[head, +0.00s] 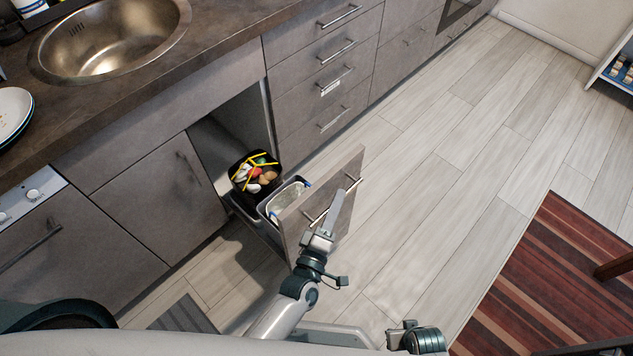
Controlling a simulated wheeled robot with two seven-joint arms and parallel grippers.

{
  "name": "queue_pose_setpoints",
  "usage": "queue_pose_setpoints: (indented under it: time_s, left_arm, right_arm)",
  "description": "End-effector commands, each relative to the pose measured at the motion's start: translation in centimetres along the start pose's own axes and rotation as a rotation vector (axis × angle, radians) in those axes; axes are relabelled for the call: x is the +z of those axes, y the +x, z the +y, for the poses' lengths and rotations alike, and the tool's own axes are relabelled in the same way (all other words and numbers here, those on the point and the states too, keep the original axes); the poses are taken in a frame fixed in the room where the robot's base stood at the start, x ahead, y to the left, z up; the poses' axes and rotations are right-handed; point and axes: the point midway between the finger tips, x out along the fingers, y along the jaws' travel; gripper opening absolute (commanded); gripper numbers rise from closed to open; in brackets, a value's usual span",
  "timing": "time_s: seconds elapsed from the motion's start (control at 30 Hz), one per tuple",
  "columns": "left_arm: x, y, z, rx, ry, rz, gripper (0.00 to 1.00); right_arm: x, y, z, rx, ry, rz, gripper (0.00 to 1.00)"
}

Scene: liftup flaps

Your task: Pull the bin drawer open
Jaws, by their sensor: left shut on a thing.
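The bin drawer's front panel (347,167) stands out from the cabinet row, so the drawer is open. Its bar handle (350,184) runs along the outer face. Inside are a dark bin (240,164) with a yellow divider and colourful waste, and a grey bin (276,207) nearer the front panel. My left gripper (332,212) is at the handle and shut on it; its fingers partly cover the bar. My right gripper is not in view.
A countertop with a round sink (110,38) runs above the cabinets. Closed drawers (325,70) are right of the opening. Pale floor (440,180) is clear beyond the drawer. A striped red rug (560,270) lies at right, and a grey mat (183,316) lies at lower left.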

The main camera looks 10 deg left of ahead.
Motion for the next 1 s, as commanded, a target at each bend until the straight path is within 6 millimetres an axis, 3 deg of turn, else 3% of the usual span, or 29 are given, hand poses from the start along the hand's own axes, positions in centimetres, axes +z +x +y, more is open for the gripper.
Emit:
queue_pose_setpoints:
  time_s: [0.1,0.3,0.73,0.83,1.0]
  left_arm:
    - [2.0,-0.9,0.3,-0.002,-0.001,-0.001,0.0]
    - [3.8,-1.7,0.7,-0.001,0.0,0.0,0.0]
    - [4.2,-1.8,0.8,-0.001,0.001,0.0,0.0]
    - [4.2,-1.8,0.8,-0.001,0.001,0.0,0.28]
    - [4.2,-1.8,0.8,0.0,0.001,0.0,0.28]
  right_arm:
    - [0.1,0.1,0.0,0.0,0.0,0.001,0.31]
    - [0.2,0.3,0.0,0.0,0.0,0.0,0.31]
    - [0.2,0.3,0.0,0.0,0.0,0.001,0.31]
    - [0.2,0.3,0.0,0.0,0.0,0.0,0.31]
    - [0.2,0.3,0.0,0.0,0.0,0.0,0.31]
